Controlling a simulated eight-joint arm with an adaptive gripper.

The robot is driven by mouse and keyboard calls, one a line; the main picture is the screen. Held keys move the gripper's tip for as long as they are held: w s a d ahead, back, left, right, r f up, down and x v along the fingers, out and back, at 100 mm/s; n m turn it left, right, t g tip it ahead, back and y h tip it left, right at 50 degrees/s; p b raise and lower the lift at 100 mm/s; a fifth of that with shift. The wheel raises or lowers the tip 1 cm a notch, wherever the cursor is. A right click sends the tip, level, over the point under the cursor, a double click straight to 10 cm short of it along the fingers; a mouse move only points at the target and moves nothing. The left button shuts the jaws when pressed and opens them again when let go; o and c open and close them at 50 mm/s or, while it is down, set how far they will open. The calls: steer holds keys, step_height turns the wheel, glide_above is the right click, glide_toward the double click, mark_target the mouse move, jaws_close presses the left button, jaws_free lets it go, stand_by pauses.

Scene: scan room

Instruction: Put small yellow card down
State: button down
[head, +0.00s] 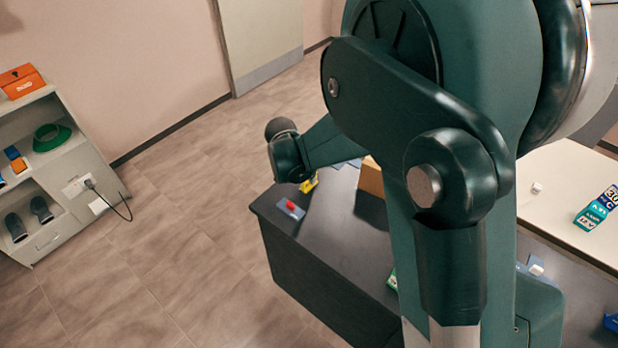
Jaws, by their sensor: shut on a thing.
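A small yellow item (309,183), perhaps the yellow card, shows just below my arm's far link, near the back left edge of the dark table (330,235). It is too small and partly covered to tell whether it lies on the table or is held above it. My gripper's fingers do not show; my own arm hides that area.
On the dark table are a blue-grey item with a red piece (290,208), a cardboard box (371,177) mostly behind my arm, and a green item (392,279). A white table (560,180) holds stacked lettered blocks (597,209). A shelf unit (65,175) stands left; floor between is clear.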

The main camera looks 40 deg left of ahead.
steer(key=shift+f, duration=0.1)
steer(key=c, duration=2.9)
jaws_free()
steer(key=o, duration=0.4)
steer(key=p+v, duration=0.1)
steer(key=v, duration=1.1)
steer(key=shift+p, duration=0.3)
steer(key=shift+d, duration=0.1)
